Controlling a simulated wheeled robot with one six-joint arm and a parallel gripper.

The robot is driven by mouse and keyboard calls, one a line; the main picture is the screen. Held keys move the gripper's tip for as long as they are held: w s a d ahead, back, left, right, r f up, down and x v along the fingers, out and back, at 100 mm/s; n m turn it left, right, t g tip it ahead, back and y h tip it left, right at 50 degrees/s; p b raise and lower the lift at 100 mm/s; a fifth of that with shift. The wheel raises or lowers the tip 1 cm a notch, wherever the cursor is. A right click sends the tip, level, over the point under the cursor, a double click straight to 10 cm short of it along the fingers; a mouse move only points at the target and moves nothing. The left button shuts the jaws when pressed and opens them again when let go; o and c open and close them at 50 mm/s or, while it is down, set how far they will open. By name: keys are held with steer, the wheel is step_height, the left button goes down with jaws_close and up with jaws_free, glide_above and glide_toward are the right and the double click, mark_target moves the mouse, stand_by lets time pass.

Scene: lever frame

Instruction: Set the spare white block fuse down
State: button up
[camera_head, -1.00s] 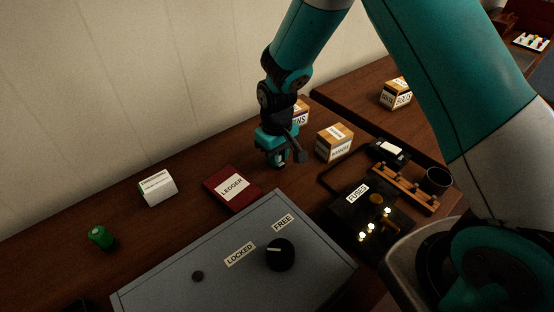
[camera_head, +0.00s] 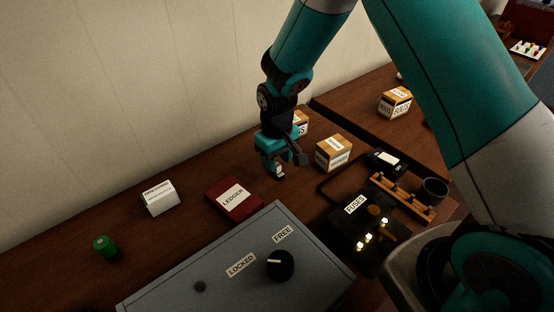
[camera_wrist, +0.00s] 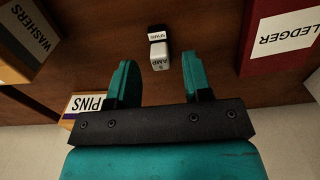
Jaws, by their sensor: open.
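The spare white block fuse (camera_wrist: 162,57) rests on the brown wooden bench. My gripper (camera_wrist: 158,64) is open, with one finger to each side of the fuse in the wrist view and a visible gap to both. In the head view my gripper (camera_head: 275,168) is over the bench, and the fuse (camera_head: 281,172) shows as a small pale block just at its fingertips. The fuse's height below the fingers is hard to judge.
The red ledger (camera_head: 235,200) lies left of my gripper. The washers box (camera_head: 333,153) stands to the right and the pins box (camera_head: 300,122) behind. A black fuse board (camera_head: 345,222) and a grey cabinet (camera_head: 215,270) are in front. The bench between ledger and washers box is mostly clear.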

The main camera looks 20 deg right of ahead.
step_height(320, 180, up, 10)
steer(key=p, duration=0.7)
step_height(320, 180, up, 8)
steer(key=y, duration=0.1)
glide_above(277, 165)
steer(key=s+a, duration=0.2)
steer(key=s, duration=0.2)
steer(key=s+a+r+n+y, duration=0.1)
steer(key=s+r, duration=0.5)
steer(key=s, duration=0.4)
steer(key=s+a+r+n+y, duration=0.1)
steer(key=s+r+n+y, duration=0.1)
steer(key=s+r, duration=0.5)
steer(key=s, duration=0.3)
steer(key=shift+s+a+r, duration=0.25)
steer(key=shift+s+a, duration=0.05)
